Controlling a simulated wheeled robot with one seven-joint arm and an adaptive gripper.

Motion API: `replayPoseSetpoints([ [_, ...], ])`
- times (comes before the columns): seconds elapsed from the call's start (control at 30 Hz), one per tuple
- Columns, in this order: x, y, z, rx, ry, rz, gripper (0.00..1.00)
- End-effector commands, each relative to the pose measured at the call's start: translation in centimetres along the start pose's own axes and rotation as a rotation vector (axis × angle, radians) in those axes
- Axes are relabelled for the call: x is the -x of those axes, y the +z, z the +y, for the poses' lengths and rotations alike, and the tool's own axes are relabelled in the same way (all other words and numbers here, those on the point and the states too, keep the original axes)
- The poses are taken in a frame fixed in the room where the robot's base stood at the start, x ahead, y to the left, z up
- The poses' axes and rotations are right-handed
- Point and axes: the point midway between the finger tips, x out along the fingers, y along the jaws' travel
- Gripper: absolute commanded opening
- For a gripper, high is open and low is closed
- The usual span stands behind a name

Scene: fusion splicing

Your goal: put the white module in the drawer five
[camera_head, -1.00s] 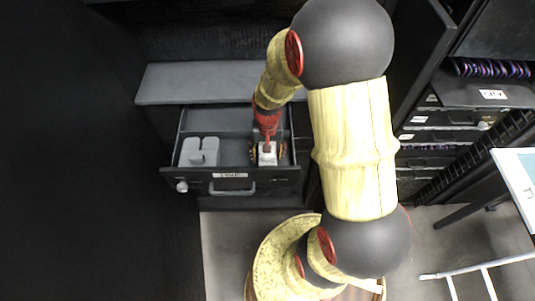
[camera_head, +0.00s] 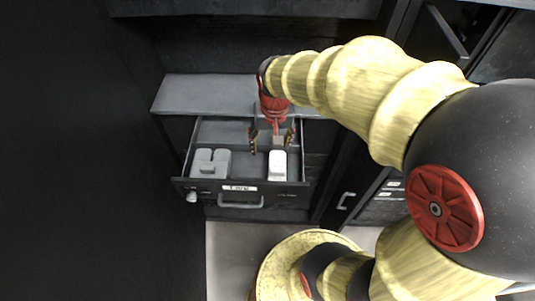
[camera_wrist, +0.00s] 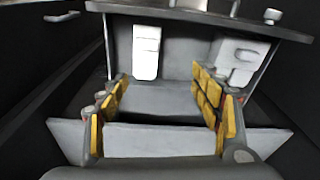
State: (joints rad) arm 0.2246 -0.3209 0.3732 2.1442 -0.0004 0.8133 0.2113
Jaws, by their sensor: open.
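The open drawer (camera_head: 298,195) has a label on its front that appears to read "FIVE". The white module (camera_head: 278,166) lies inside it, at the right of the front compartment. My gripper (camera_head: 272,139) is open and empty over the drawer, behind the module toward the cabinet. In the wrist view the white module (camera_wrist: 146,52) lies beyond my spread fingers (camera_wrist: 163,90), apart from them, near the drawer's front wall.
A paler grey notched block (camera_head: 210,162) lies in the drawer's left part, also seen in the wrist view (camera_wrist: 238,58). Drawer floor between the two pieces is clear. A grey ledge (camera_head: 200,92) runs behind the drawer.

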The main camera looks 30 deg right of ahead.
Motion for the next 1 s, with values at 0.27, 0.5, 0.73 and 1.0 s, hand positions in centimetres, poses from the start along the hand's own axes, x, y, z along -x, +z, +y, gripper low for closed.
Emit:
replayPoseSetpoints([
  [0.27,10.9,6.9,-3.3,0.287,-0.074,0.240,0.65],
  [0.5,13.9,10.7,-3.7,0.410,-0.105,0.341,0.65],
  [0.73,14.1,11.1,-3.7,0.426,-0.108,0.351,0.65],
  [1.0,13.3,11.2,-3.7,0.424,-0.107,0.351,0.65],
])
